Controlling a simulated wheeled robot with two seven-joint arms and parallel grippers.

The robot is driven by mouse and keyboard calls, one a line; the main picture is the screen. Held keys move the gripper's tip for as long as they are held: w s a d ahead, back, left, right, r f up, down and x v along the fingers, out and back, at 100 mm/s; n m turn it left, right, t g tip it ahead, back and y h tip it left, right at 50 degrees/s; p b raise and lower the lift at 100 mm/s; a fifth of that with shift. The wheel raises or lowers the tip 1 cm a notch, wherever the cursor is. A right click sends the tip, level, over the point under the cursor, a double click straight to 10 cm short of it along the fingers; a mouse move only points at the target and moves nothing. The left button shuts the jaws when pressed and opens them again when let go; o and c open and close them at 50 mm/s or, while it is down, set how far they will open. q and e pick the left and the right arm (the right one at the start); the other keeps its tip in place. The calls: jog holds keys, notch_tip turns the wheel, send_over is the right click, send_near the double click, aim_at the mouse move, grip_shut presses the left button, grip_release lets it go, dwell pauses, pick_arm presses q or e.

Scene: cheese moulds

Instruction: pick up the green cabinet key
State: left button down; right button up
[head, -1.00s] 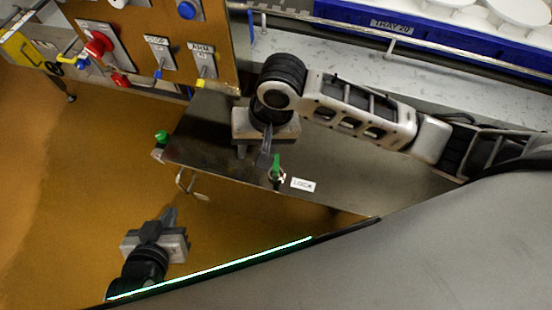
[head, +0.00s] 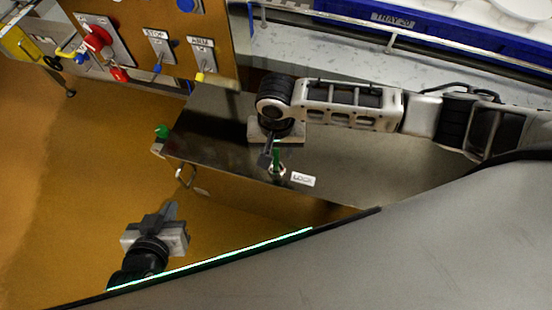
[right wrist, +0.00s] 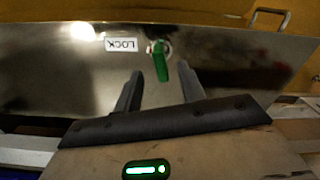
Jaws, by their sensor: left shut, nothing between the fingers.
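The green cabinet key (head: 277,159) stands in a round lock on the dark metal cabinet top (head: 350,170), beside a white LOCK label (head: 303,179). It also shows in the right wrist view (right wrist: 160,62), its lower end appearing between the fingertips. My right gripper (head: 269,152) is just beside the key in the head view. In the right wrist view my right gripper (right wrist: 159,76) is open, one finger on each side of the key, with nothing gripped. My left gripper (head: 171,209) is shut and empty, low at the left over the orange floor.
A green knob (head: 162,131) sits at the cabinet's left corner, with a metal handle (head: 184,177) below it. A brown panel with coloured knobs and switches (head: 150,40) stands behind at the left. A rail (head: 340,24) and blue tray (head: 440,30) lie at the back.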

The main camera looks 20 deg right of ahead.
aim_at(276, 156)
notch_tip(276, 156, down, 5)
jog(key=shift+w+r, duration=0.1)
jog(key=shift+w, duration=0.05)
grip_shut()
